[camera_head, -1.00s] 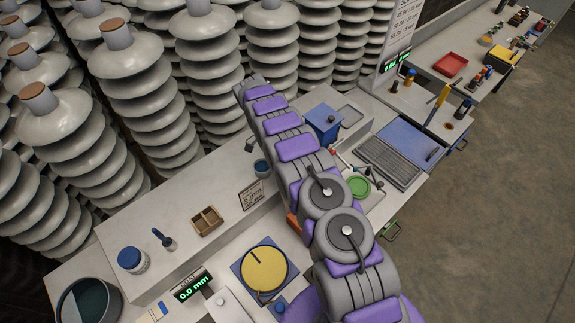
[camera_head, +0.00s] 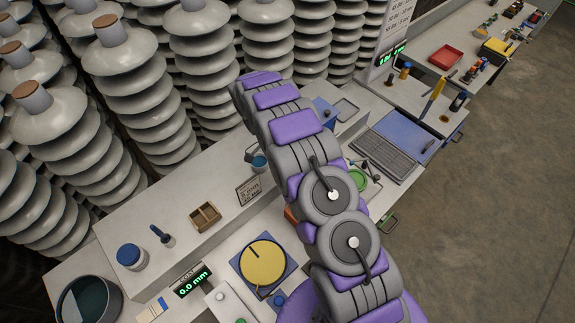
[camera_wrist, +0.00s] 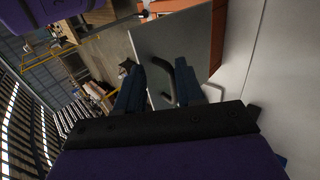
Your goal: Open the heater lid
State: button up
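In the wrist view, a flat grey panel (camera_wrist: 200,42) carries a curved black handle (camera_wrist: 168,88); it looks like the heater lid, but I cannot be sure. My gripper (camera_wrist: 160,80) has two dark blue fingers standing apart, with the handle showing between them. I cannot tell whether the fingers touch the handle. In the head view, my arm reaches over the bench and its end hides the gripper. A blue box (camera_head: 326,106) is partly hidden behind my arm.
A yellow round dial plate (camera_head: 263,262), a small wooden tray (camera_head: 205,217) and a blue-capped jar (camera_head: 131,257) stand on the bench left of my arm. Tall insulator stacks (camera_head: 170,100) line the back. A blue tray (camera_head: 402,136) lies to the right. The floor at right is clear.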

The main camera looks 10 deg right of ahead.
jog(key=s+d, duration=0.1)
jog(key=s, duration=0.7)
jog(key=shift+s+r, duration=0.2)
jog(key=shift+r, duration=0.25)
jog(key=shift+d, duration=0.1)
